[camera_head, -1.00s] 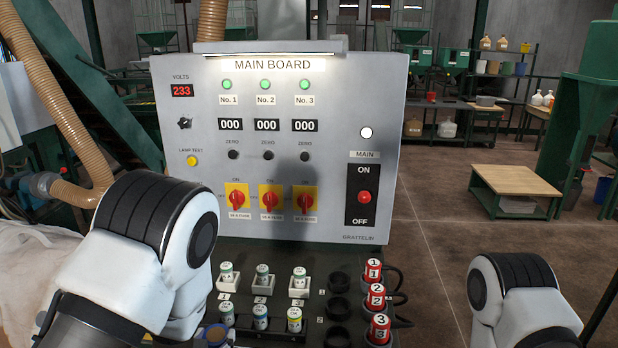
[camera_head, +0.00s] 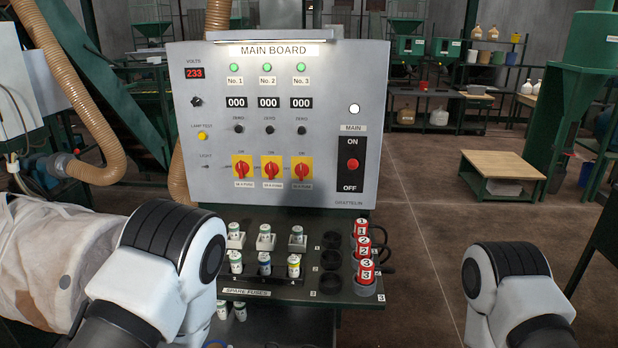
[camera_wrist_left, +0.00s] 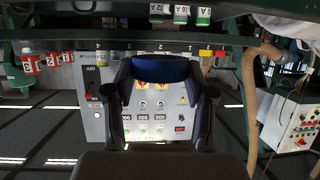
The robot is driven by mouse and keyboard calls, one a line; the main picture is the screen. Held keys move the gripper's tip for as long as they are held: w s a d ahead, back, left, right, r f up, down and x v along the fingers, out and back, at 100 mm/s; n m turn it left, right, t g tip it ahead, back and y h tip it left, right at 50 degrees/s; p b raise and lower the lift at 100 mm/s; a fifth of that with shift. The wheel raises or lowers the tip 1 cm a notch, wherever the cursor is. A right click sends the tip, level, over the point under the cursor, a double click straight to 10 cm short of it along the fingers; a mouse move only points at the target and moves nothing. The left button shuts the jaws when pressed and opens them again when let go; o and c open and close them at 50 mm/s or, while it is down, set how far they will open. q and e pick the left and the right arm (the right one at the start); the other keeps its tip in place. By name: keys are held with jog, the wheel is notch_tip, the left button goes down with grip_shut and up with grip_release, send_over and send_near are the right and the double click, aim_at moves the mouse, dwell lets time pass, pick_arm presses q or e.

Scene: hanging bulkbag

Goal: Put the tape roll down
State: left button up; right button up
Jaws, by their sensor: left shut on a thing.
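The blue tape roll (camera_wrist_left: 160,68) is between the two dark fingers of my left gripper (camera_wrist_left: 159,90) in the left wrist view. The gripper is shut on it. In the head view only a thin blue edge of the roll (camera_head: 215,344) shows at the bottom border, and the left fingers are out of sight below my white left arm. What lies directly under the roll cannot be told. My right gripper is out of view; only part of my right arm shows at the lower right.
The main board (camera_head: 275,130) stands ahead. A pale bulk bag (camera_head: 50,262) is at the left. A low wooden-topped table (camera_head: 500,165) stands on open floor at right.

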pick_arm(q)
jog(key=shift+s+f, duration=0.2)
jog(key=shift+s, duration=0.7)
jog(key=shift+w, duration=0.1)
